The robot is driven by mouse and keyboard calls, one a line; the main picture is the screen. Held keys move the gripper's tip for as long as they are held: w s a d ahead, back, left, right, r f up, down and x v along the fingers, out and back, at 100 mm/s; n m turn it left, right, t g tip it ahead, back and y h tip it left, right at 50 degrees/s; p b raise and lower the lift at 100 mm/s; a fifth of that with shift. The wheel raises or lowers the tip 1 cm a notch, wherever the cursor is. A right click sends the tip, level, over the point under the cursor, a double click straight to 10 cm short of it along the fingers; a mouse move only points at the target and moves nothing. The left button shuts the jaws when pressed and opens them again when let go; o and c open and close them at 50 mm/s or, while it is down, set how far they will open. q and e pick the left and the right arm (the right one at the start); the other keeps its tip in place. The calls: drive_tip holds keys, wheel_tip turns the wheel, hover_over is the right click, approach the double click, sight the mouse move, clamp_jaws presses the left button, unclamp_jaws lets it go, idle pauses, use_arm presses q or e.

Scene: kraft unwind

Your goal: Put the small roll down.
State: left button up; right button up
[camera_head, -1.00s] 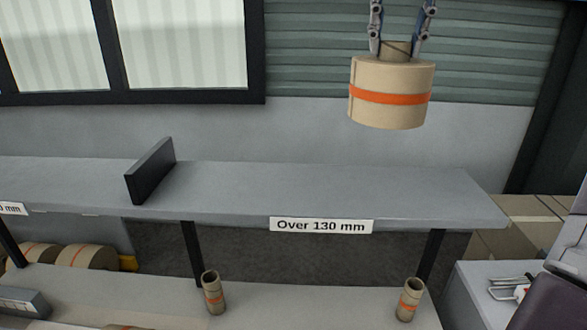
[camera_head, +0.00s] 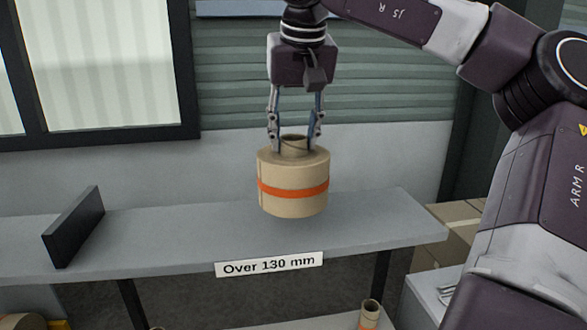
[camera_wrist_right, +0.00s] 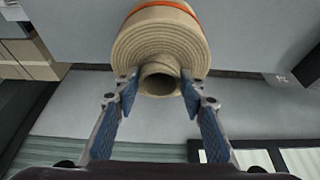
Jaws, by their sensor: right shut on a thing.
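The small roll (camera_head: 293,188) is brown kraft paper with an orange band and a core tube sticking up from its top. My right gripper (camera_head: 296,146) is shut on this core, one finger on each side, and the roll hangs upright below it. In the head view the roll appears over the shelf board labelled "Over 130 mm" (camera_head: 370,226); whether its underside touches the board is hard to tell. The right wrist view shows the wound end of the roll (camera_wrist_right: 133,50) and the fingers (camera_wrist_right: 157,90) at the core. My left gripper is not in view.
A dark upright divider (camera_head: 75,228) stands on the shelf to the left of the roll. The board is clear on both sides of the roll. A small core tube (camera_head: 369,314) stands on a lower level. Cartons (camera_head: 455,225) lie beyond the right end.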

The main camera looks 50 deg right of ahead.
sight(295, 156)
wheel_tip(295, 156, down, 2)
drive_tip(key=shift+s, duration=0.1)
wheel_tip(295, 156, down, 3)
drive_tip(key=shift+f+p, duration=0.15)
drive_tip(key=shift+p, duration=0.3)
drive_tip(key=shift+f, duration=0.55)
drive_tip(key=o, duration=1.3)
drive_tip(key=shift+s+a+f, duration=0.1)
